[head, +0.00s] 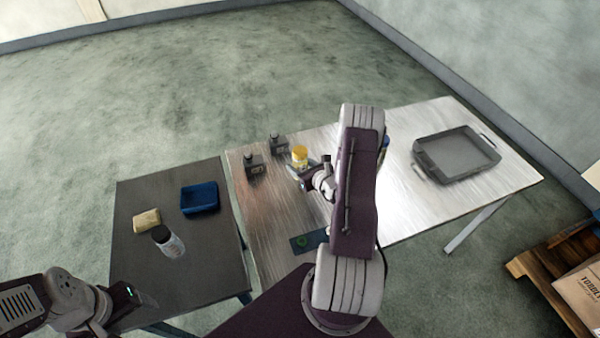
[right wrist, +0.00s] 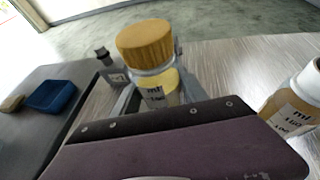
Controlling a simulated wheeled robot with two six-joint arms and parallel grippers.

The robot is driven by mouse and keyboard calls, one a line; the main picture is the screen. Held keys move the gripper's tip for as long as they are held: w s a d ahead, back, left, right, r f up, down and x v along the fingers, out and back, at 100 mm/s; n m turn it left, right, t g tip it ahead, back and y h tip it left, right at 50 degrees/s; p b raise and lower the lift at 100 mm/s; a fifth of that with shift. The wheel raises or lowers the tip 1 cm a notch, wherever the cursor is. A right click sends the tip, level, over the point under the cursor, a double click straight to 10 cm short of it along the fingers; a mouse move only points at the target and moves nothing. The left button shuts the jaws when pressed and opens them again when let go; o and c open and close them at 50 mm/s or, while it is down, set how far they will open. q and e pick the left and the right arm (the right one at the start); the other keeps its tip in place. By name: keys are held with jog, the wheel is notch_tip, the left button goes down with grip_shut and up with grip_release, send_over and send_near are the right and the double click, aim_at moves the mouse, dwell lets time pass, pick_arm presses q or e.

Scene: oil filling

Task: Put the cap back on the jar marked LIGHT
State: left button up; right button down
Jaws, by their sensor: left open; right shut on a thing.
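A jar with a ribbed golden-yellow cap (right wrist: 145,42) and yellowish contents stands upright within my right gripper (right wrist: 152,88). In the head view its yellow cap (head: 300,152) shows just beyond my right gripper (head: 307,172). The fingers close around the jar below the cap; its label is partly hidden and I cannot read its name. My left gripper (head: 138,298) is open and empty by the dark table's near edge.
A grey tray (head: 422,168) lies right. My right arm hides the middle.

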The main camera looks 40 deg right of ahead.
jog(key=shift+f, duration=2)
jog(key=shift+f, duration=0.1)
jog(key=c, duration=0.6)
grip_release()
